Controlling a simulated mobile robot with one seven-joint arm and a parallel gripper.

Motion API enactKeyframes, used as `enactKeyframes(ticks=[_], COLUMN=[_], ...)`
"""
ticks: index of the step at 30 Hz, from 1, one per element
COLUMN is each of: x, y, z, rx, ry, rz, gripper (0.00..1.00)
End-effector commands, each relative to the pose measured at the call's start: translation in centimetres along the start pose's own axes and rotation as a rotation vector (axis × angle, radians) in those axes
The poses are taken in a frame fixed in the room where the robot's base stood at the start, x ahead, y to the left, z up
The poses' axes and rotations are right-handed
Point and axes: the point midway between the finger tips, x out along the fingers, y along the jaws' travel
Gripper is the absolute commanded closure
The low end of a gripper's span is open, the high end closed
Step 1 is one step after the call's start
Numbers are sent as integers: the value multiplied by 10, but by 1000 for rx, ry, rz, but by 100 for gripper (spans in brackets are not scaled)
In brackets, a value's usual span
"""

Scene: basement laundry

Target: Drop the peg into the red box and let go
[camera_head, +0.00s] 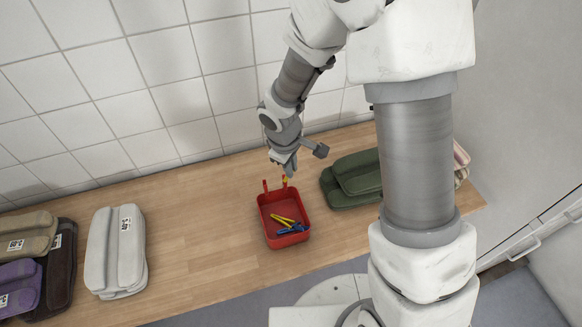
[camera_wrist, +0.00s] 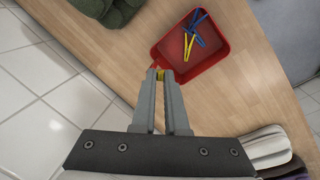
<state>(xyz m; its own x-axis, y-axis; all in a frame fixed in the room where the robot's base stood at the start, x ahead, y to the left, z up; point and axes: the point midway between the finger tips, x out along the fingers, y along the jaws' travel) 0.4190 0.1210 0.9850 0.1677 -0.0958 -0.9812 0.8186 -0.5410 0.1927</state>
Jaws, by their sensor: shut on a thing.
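The red box (camera_head: 290,241) stands on the wooden counter, with two red uprights at its back edge. Yellow and blue pegs (camera_head: 285,223) lie inside it; they also show in the wrist view (camera_wrist: 193,36). My gripper (camera_head: 285,173) is just behind and above the box's back edge. In the wrist view my gripper (camera_wrist: 161,76) is shut on a small yellow peg (camera_wrist: 160,74), mostly hidden between the fingertips. The tips show beside the near corner of the box (camera_wrist: 207,66), outside its open middle. I cannot tell their exact height over the rim.
Folded dark green cloth (camera_head: 352,180) lies right of the box. Folded light grey cloth (camera_head: 116,250) lies to the left, with brown, dark and purple folded cloths (camera_head: 20,285) at the far left. The wooden counter (camera_head: 200,235) left of the box is clear. A tiled wall (camera_head: 120,90) stands behind.

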Motion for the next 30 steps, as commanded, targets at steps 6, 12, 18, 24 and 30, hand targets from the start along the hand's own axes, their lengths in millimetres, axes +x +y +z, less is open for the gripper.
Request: enactKeyframes(ticks=[6, 12, 18, 24, 30], x=[12, 36, 61, 68, 68], y=[-3, -8, -12, -14, -14], z=[2, 2, 2, 2, 2], rx=[-6, -4, -4, -4, -4], ry=[-6, -6, -6, -4, -4], rz=[-1, -1, -2, -1, -1], gripper=[100, 100, 100, 100, 100])
